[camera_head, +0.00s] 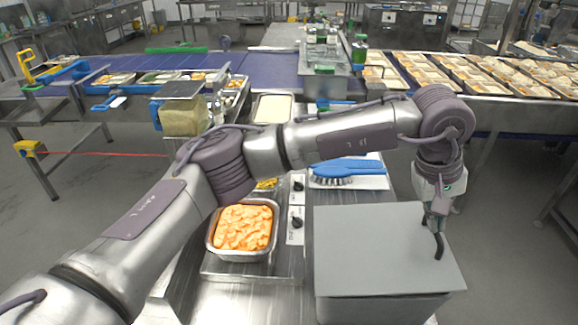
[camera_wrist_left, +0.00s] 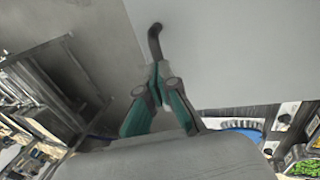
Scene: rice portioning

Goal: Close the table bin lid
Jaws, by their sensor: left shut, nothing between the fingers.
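The table bin (camera_head: 375,308) is a grey box at the lower right of the head view. Its flat grey lid (camera_head: 370,250) lies across the top, with no gap showing; the lid also fills the upper right of the left wrist view (camera_wrist_left: 240,50). A dark bent handle (camera_head: 439,246) is at the lid's right side, and it shows in the left wrist view (camera_wrist_left: 155,42). My left gripper (camera_head: 434,222) is shut and empty, its tips close to the handle; I cannot tell if they touch. My right gripper is not in view.
A metal pan of orange food (camera_head: 243,228) sits left of the bin. A blue brush (camera_head: 345,171) lies on a white board behind it. Conveyors with filled trays (camera_head: 475,75) run across the back. Open floor is right of the bin.

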